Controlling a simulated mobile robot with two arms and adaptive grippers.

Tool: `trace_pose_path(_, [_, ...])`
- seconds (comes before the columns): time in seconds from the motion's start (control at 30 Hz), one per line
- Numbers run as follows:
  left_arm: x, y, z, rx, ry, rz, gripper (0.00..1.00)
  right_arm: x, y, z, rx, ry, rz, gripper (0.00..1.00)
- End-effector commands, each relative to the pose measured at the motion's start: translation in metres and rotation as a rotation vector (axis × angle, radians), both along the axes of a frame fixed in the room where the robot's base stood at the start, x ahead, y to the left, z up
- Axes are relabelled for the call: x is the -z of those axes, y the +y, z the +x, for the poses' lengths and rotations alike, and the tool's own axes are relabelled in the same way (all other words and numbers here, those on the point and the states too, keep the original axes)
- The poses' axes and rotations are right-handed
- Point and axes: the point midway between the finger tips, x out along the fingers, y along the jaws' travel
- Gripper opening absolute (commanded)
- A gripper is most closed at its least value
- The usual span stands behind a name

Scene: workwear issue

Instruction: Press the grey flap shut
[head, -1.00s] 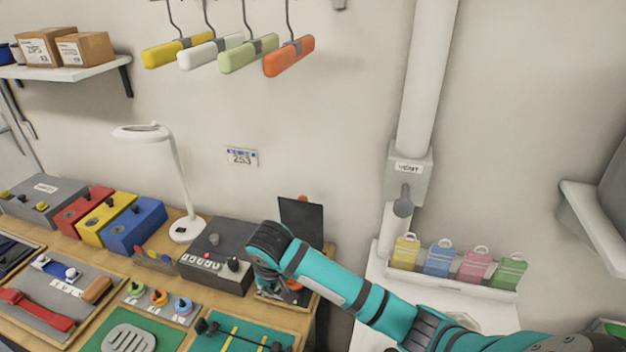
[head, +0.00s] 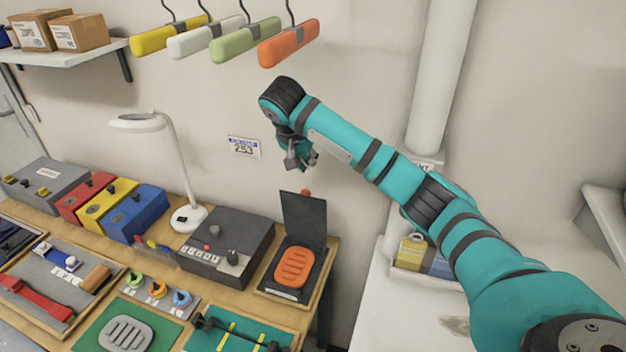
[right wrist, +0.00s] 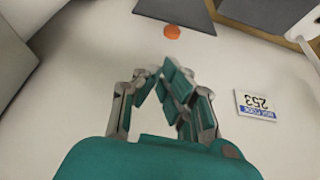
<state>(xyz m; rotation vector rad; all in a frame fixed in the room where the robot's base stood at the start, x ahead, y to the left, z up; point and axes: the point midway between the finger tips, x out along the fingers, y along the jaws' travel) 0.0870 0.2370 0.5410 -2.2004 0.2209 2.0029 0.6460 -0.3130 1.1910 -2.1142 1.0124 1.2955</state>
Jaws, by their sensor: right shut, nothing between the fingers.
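The grey flap (head: 304,218) is a dark flat panel standing upright, open, at the back of a shallow dark case (head: 318,268) on the bench. An orange ribbed oval (head: 295,267) lies uncovered in the case. My right gripper (head: 299,162) is in the air above the flap, apart from it, near the wall. In the right wrist view the gripper's fingers (right wrist: 170,78) are closed together with nothing between them. That view also shows part of the flap (right wrist: 178,12) at the top edge. My left gripper is not in view.
A dark control box (head: 226,247) with knobs stands left of the case, with a white lamp (head: 180,165) behind it. Coloured handles (head: 289,43) hang above my right arm. A wall tag (head: 243,147) is left of the gripper. Air around the flap is clear.

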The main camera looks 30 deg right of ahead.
Motion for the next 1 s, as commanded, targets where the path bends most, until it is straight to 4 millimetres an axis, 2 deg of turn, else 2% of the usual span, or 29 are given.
trace_pose_path(0.17, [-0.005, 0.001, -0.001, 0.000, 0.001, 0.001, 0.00, 0.007, -0.003, 0.002, 0.000, 0.003, -0.001, 0.00])
trace_pose_path(0.5, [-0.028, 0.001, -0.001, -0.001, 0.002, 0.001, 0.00, 0.058, -0.024, 0.019, 0.000, 0.004, 0.000, 0.00])
trace_pose_path(0.7, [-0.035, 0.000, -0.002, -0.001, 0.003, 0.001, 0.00, 0.082, -0.032, 0.026, -0.001, 0.002, 0.000, 0.00])
trace_pose_path(1.0, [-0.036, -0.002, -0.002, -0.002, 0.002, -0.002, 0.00, 0.090, -0.035, 0.028, -0.003, -0.001, 0.001, 0.00])
